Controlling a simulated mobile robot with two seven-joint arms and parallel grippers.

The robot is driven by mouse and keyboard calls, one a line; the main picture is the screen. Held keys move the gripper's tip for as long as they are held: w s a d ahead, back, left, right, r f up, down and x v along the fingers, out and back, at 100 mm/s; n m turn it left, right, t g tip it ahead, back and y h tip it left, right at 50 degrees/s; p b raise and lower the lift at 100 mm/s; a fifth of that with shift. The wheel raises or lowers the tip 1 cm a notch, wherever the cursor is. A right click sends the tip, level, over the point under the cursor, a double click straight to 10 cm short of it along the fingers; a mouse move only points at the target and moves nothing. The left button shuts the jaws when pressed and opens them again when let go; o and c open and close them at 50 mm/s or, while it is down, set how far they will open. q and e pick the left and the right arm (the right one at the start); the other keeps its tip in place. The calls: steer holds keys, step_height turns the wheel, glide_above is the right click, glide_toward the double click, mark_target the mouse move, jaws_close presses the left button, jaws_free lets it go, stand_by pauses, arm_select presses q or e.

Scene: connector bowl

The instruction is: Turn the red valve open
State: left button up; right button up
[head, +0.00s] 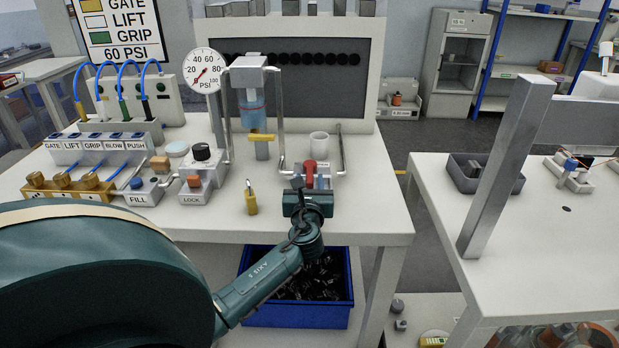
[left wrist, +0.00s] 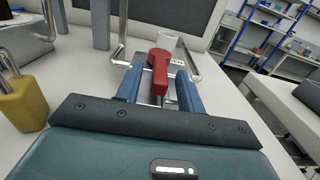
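The red valve (head: 310,172) is a small red handle on a grey block at the front right of the pneumatic bench. In the left wrist view the red valve (left wrist: 160,68) has a round hub with a lever pointing back toward my gripper. My left gripper (head: 308,190) is in front of the valve. In the left wrist view my left gripper (left wrist: 155,85) has its two blue fingers apart, one on each side of the lever, with gaps visible. The fingertips are partly hidden in the head view. My right gripper is not in view.
A yellow padlock (head: 251,199) stands left of my gripper. Bent metal tubes (head: 342,152) and a white cup (head: 319,145) stand close to the valve. A blue bin (head: 300,312) is under the bench's front edge. Another table (head: 525,240) stands at the right across a gap.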

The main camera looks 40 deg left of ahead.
mark_target(310, 174)
arm_select(q)
steer(key=shift+x, duration=1.15)
steer(key=shift+c, duration=0.6)
jaws_close()
